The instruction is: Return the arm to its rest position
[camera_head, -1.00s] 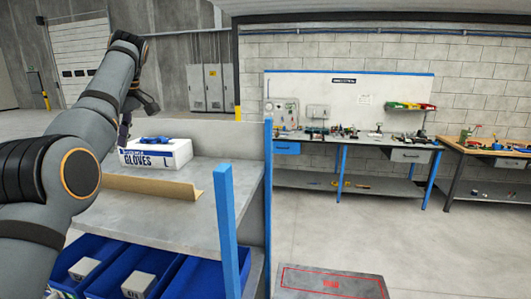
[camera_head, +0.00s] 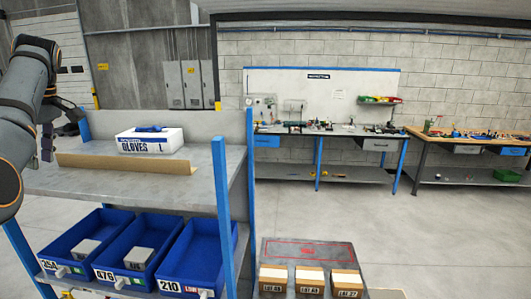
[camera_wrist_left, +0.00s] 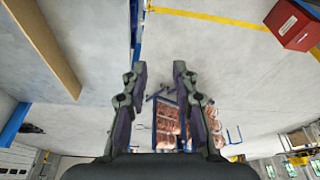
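My left arm comes in at the left edge of the head view. Its gripper (camera_head: 56,128) is over the left end of the grey shelf (camera_head: 90,181), left of the glove box and apart from it. In the left wrist view the two fingers of the left gripper (camera_wrist_left: 160,72) stand apart with nothing held between them. Floor and distant items show beyond the gap. My right gripper is in neither view.
A white glove box (camera_head: 150,141) with a blue glove on top stands behind the shelf's tan front strip (camera_head: 125,163). Blue bins (camera_head: 135,247) sit below. A blue post (camera_head: 221,195) rises at the shelf's corner. Small labelled boxes (camera_head: 310,283) lie on the right. Floor right is clear.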

